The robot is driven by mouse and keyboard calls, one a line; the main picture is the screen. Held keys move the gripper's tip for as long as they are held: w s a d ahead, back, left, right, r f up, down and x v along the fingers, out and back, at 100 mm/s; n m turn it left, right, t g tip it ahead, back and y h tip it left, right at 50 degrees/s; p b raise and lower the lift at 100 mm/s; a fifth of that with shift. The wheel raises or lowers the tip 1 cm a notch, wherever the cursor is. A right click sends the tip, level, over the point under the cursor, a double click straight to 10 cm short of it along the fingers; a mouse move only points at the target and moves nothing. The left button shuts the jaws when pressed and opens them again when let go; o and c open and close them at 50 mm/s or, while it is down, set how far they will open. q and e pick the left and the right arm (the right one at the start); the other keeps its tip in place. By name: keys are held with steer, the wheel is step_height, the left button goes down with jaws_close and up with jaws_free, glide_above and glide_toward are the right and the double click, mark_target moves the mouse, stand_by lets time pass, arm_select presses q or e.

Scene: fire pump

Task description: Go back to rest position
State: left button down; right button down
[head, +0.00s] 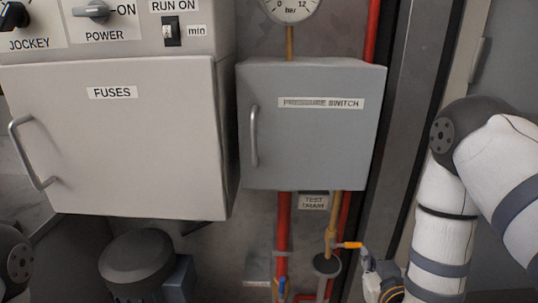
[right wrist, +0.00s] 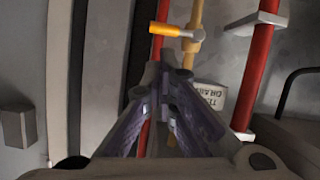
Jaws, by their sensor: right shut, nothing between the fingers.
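My right arm comes in from the right in the head view, with its gripper (head: 368,262) low at the bottom right. The gripper is shut and empty, just below and right of an orange-handled drain valve (head: 350,245). In the right wrist view the gripper's fingers (right wrist: 168,80) meet in front of the pipes, and the orange handle (right wrist: 172,30) lies beyond the tips, apart from them in the picture. Only a dark joint of my left arm shows at the lower left edge of the head view; my left gripper is out of view.
The closed fuses box (head: 120,150) and closed pressure switch box (head: 315,125) fill the middle. Red pipes (head: 283,235) and a test drain label (head: 313,202) are below. A dark grey motor-like cylinder (head: 138,258) stands lower left. A metal upright (head: 400,110) runs between the boxes and my right arm.

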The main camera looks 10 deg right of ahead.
steer(key=s+a+f+g+y, duration=0.1)
steer(key=s+a+f+g, duration=0.15)
steer(key=s+f, duration=0.35)
steer(key=s+a+f+g+y, duration=0.1)
steer(key=s+a+f+g, duration=0.1)
steer(key=s+f+g, duration=0.3)
steer(key=s+a+f+g, duration=0.1)
steer(key=s+g, duration=0.1)
steer(key=s, duration=0.6)
steer(key=s+a+f+g+y, duration=0.1)
steer(key=s+f+g, duration=0.1)
steer(key=s, duration=0.6)
steer(key=s+a+f+g, duration=0.1)
steer(key=s+g, duration=0.3)
steer(key=s, duration=0.4)
steer(key=shift+s+a+f+n+y, duration=0.3)
steer(key=shift+s+f, duration=0.1)
steer(key=shift+f, duration=0.25)
